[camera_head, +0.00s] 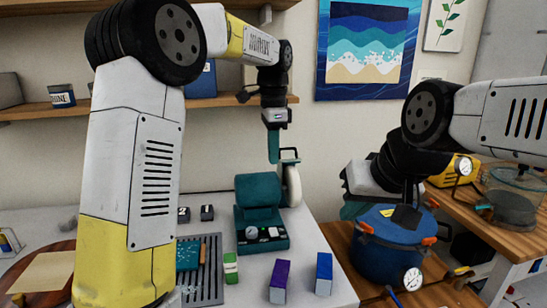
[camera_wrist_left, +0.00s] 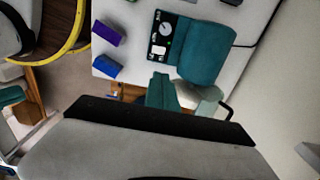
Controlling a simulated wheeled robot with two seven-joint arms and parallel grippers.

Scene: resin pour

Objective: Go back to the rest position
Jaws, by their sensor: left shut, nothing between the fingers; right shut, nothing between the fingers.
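My left gripper (camera_head: 273,147) has teal fingers and points down, raised in front of the wall near the back of the white table. It is shut and empty. In the left wrist view its closed teal fingers (camera_wrist_left: 162,92) show beside the teal machine (camera_wrist_left: 205,52). My right gripper (camera_head: 353,208) is at the right, next to the blue pot, mostly hidden by its own wrist. It is shut, with nothing seen in it. The teal machine (camera_head: 259,196) stands on the table below my left gripper.
The blue pot (camera_head: 383,252) with orange clamps and a gauge stands on a wooden surface at right. Green (camera_head: 231,268), purple (camera_head: 279,281) and blue (camera_head: 324,274) boxes stand along the white table (camera_head: 300,242). A wooden shelf (camera_head: 210,102) runs behind my left arm.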

